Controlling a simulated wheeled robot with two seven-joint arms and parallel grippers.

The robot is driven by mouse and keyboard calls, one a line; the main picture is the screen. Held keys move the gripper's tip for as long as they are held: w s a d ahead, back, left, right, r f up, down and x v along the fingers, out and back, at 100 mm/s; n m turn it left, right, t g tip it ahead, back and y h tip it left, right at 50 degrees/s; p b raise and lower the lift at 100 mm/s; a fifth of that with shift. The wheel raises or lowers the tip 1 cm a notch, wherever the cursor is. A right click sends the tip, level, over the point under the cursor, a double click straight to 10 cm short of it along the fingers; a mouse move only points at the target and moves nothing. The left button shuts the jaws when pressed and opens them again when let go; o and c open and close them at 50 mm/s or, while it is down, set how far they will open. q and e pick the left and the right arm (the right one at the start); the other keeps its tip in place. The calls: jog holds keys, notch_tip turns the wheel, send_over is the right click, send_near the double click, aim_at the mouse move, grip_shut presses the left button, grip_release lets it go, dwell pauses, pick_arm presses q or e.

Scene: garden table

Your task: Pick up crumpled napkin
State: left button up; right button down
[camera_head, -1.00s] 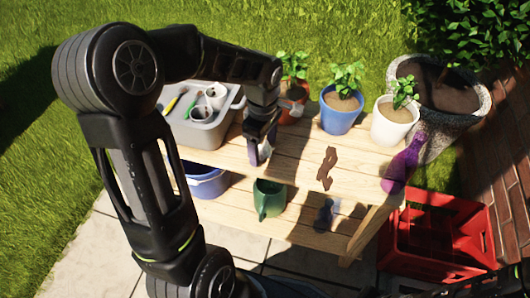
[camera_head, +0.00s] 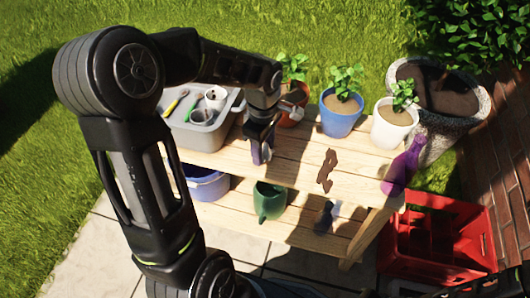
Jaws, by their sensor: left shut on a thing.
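My left gripper (camera_head: 261,157) points down over the left part of the upper table board, just right of the grey tub. It is shut on a small pale thing (camera_head: 267,152), which I take to be the crumpled napkin. Only a little of it shows between and beside the fingers, the rest is hidden. I cannot tell whether it touches the board. My right gripper is not in view.
Behind stand a terracotta pot (camera_head: 292,119), a blue pot (camera_head: 339,122) and a white pot (camera_head: 392,128). A grey tub (camera_head: 203,136) holds tools. A green watering can (camera_head: 270,203) sits below.

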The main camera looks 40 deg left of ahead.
aim_at(263, 148)
pick_arm(q)
jog(key=c, duration=0.7)
jog(key=shift+r, duration=0.1)
notch_tip(263, 148, up, 10)
jog(key=p, duration=0.3)
dwell(0.4)
